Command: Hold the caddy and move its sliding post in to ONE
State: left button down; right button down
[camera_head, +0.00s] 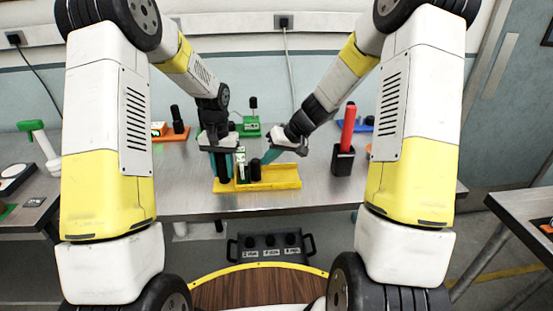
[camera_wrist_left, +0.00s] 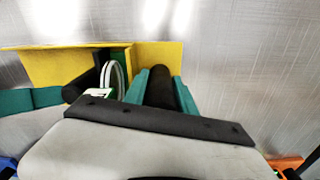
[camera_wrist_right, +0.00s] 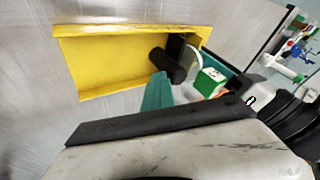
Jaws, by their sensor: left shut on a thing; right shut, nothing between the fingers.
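The yellow caddy (camera_head: 280,184) lies on the metal table; it also shows in the left wrist view (camera_wrist_left: 45,68) and the right wrist view (camera_wrist_right: 85,75). My left gripper (camera_head: 222,168) is shut on the black upright handle (camera_wrist_left: 160,88) at the caddy's left end. The black sliding post (camera_head: 256,171) stands to the right of a green-and-white piece (camera_head: 241,168); the right wrist view shows this post (camera_wrist_right: 166,66) too. My right gripper (camera_wrist_right: 158,92) is shut and empty, its fingertips close to the post's right side. Whether they touch is unclear.
A black holder (camera_head: 343,160) with a red handle (camera_head: 348,127) stands to the right of the caddy. A green block (camera_head: 250,130) and an orange base (camera_head: 175,136) with a black post lie behind. The table front right of the caddy is clear.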

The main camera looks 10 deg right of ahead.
dwell(0.3)
jog(key=d, duration=0.3)
jog(key=d+r, duration=0.1)
jog(key=shift+w+d, duration=0.4)
pick_arm(q)
jog(key=c, duration=1.4)
grip_release()
pick_arm(e)
jog(key=v, duration=0.8)
jog(key=shift+s+r, duration=0.25)
jog(key=shift+r, duration=0.05)
jog(key=shift+d, duration=0.1)
pick_arm(q)
jog(key=shift+r, duration=3.8)
jog(key=shift+r, duration=0.1)
